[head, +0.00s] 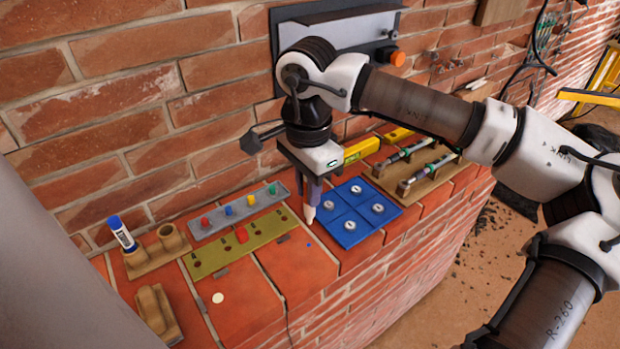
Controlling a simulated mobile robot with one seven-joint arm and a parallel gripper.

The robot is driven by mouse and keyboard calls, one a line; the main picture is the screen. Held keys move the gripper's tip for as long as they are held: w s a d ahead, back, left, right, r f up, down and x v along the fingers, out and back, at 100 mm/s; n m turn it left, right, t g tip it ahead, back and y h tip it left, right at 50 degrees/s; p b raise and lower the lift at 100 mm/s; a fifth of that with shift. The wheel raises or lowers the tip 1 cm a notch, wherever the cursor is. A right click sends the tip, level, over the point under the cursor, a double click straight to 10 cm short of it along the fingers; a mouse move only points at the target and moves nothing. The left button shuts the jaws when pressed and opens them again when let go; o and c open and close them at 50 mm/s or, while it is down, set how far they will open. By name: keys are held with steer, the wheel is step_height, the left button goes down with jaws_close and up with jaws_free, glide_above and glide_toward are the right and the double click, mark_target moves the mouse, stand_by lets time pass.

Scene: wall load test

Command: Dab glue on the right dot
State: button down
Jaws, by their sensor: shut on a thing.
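My gripper (314,182) is above the brick ledge, pointing down. It is shut on a slim tool (310,212) with a dark body and a pale tip, probably a glue pen. The tip hangs beside the left edge of the blue panel; I cannot tell if it touches anything. A small blue dot (309,244) lies on the ledge just below the tip. A cream round spot (217,297) lies further left, near the front. A white tube with a blue cap (122,233) stands in a tan holder (150,260), beside an empty socket.
A grey strip with coloured pegs (235,212) and an olive strip with holes (205,262) lie left of the gripper. The blue panel (358,234) with white round pieces is right. A wooden rack with tools (400,185) stands beyond it. The brick wall is close behind.

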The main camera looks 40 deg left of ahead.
mark_target(308, 216)
steer(key=shift+f+b, duration=1.45)
steer(key=shift+f, duration=1.2)
steer(key=shift+s+f+b, duration=0.15)
steer(key=shift+f+b, duration=0.75)
steer(key=shift+b, duration=0.55)
stand_by(1.5)
steer(key=shift+r+p, duration=1.75)
steer(key=shift+r, duration=1.35)
steer(key=shift+f, duration=0.1)
